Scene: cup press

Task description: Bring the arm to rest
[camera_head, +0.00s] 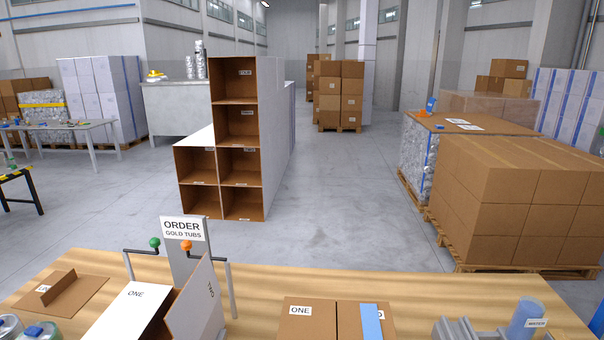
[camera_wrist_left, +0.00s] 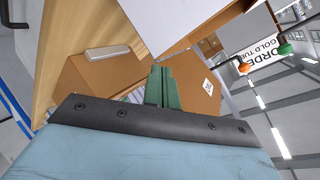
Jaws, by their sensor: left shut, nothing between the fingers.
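My left gripper (camera_wrist_left: 162,88) shows in the left wrist view as two green fingers pressed together, with nothing between them. Behind the fingers in that view is a brown cardboard surface (camera_wrist_left: 110,72) with a small white label. The fingers look apart from it, but I cannot tell the distance. Neither gripper shows in the head view, and my right gripper is in no view.
A wooden table (camera_head: 400,290) crosses the front. On it are an open carton (camera_head: 205,300), labelled brown boxes (camera_head: 308,327), a flat brown piece (camera_head: 85,297), a grey fixture with a blue cup (camera_head: 527,315), and an order sign (camera_head: 183,228). Brown shelves (camera_head: 240,90) stand beyond.

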